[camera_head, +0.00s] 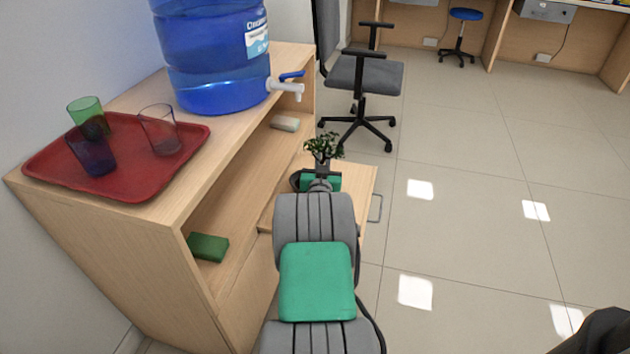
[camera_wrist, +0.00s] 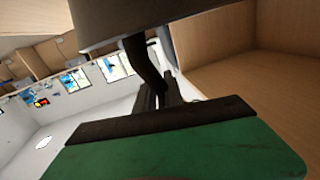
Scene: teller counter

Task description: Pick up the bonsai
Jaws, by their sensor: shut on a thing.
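The bonsai (camera_head: 323,147) has a small dark green leafy crown and shows in the head view beyond my arm, beside the wooden cabinet. Its grey pot is partly visible below the leaves. My gripper (camera_head: 321,174) is at the pot, shut on the bonsai; my arm hides much of the contact. In the wrist view, the dark fingers of my gripper (camera_wrist: 155,95) extend upward from the green gripper body. The bonsai's leaves cannot be made out there.
The wooden cabinet (camera_head: 152,215) stands left of my arm, with an open drawer (camera_head: 358,190) around the gripper. On top are a water bottle (camera_head: 215,60) and a red tray (camera_head: 140,178) with cups. An office chair (camera_head: 365,78) stands behind.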

